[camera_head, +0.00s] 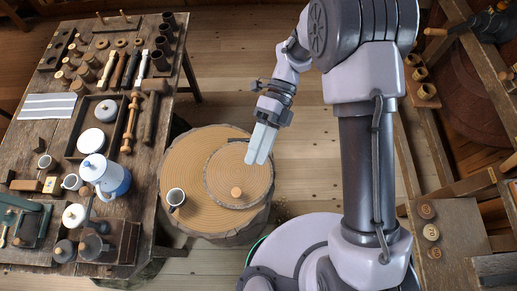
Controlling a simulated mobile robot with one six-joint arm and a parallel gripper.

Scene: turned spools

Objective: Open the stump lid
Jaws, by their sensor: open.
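The stump (186,160) stands on the floor in the middle of the head view, with a wide ringed top. Its round lid (224,172) has a dark bark-like rim and lies flat on the right part of the top. A small wooden knob (236,192) stands on the lid, toward its front. My gripper (258,162) is open and empty, with its pale fingers pointing down over the right part of the lid, behind and to the right of the knob. The height of the fingertips above the lid is hard to tell.
A wooden workbench (60,185) at the left holds a blue and white pot (107,176), spools and tools. A wooden frame with shelves stands at the right. Floor behind the stump is clear.

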